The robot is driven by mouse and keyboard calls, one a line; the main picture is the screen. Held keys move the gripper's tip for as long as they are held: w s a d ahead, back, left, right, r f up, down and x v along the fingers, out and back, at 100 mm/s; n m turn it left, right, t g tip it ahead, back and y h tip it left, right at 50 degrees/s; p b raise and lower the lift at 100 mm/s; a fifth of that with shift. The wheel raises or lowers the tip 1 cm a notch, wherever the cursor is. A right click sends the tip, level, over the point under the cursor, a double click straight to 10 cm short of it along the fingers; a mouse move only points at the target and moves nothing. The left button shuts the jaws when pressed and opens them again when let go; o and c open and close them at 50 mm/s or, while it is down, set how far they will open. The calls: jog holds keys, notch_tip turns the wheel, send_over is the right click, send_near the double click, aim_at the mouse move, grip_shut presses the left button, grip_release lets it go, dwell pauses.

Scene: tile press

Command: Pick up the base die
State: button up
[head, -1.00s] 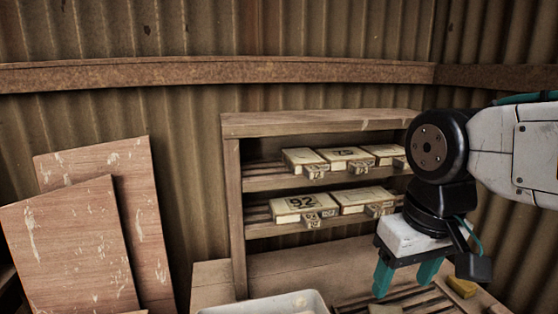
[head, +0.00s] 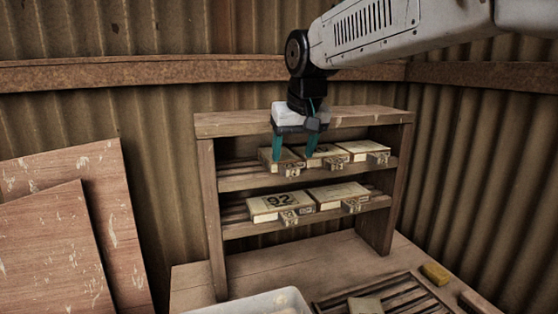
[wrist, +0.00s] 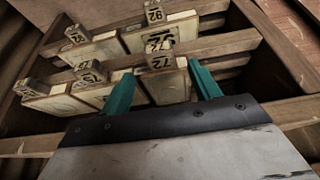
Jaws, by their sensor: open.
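Several flat, pale dies with numbered tag blocks sit on a two-tier wooden rack; I cannot tell which is the base die. On the upper tier are a left die (head: 267,158), a middle die (head: 326,152) and a right die (head: 358,147). The lower tier holds the die marked 92 (head: 262,208) and another die (head: 335,194). My gripper (head: 294,152) is open with teal fingers pointing down, at the upper-left die. In the wrist view this die (wrist: 168,88) shows between the fingers (wrist: 163,75); contact is unclear.
The rack's top board (head: 235,124) is close behind my gripper, and its side posts (head: 213,220) flank the tiers. Below are a white tray (head: 270,303), a slatted rack (head: 405,295) and a yellow block (head: 436,273). Boards lean at left. The right bench is partly clear.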

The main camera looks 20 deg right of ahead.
aim_at(290, 166)
jog(key=x, duration=0.4)
jog(key=shift+s+a+f, duration=0.1)
jog(key=shift+s, duration=0.1)
jog(key=c, duration=1.3)
grip_shut()
jog(key=shift+c, duration=0.2)
grip_release()
